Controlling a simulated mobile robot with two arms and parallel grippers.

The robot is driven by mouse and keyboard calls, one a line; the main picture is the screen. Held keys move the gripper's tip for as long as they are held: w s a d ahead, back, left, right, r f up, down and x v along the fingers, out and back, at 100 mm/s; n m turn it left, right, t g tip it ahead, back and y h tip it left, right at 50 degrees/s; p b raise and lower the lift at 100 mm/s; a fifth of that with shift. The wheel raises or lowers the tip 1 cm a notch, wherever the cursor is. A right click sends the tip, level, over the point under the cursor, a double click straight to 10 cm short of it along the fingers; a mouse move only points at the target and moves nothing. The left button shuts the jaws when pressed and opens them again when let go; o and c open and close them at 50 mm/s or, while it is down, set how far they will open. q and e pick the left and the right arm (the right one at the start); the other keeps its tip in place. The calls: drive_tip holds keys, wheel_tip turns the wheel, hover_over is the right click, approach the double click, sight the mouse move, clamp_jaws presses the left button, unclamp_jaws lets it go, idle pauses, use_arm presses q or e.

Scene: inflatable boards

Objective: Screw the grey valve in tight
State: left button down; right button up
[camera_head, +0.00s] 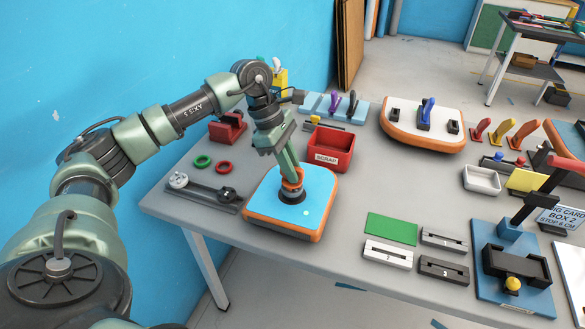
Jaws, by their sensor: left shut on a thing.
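A light-blue inflatable board (318,209) with an orange rim lies near the table's front edge. A dark round fitting (291,196) sits on it, with an orange ring-shaped piece (292,184) on top. My left gripper (291,174) points down over the fitting, shut on the orange piece. Its fingers hide part of this piece, and I cannot make out a grey valve between them. A light-grey round part (178,180) and a dark round part (227,194) sit on a grey tray (203,191) to the left. My right gripper is out of view.
A red scrap bin (331,149) stands just behind the board. Red (223,167) and green (203,161) rings lie to its left. A green mat (391,229) and slotted blocks (388,254) lie to its right. A white-topped board (422,123) is farther back.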

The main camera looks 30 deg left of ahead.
sight(300, 170)
use_arm(q)
drive_tip(key=shift+r+p, duration=1.5)
drive_tip(key=shift+r, duration=1)
drive_tip(key=s+d+f+m+g+y, duration=0.3)
drive_tip(key=s+d+m, duration=1)
drive_tip(key=m, duration=0.7)
drive_tip(key=shift+s+f+m+g+y, duration=0.25)
drive_tip(key=shift+s+g+y, duration=0.6)
drive_tip(key=shift+g, duration=0.45)
drive_tip(key=shift+s+d, duration=0.1)
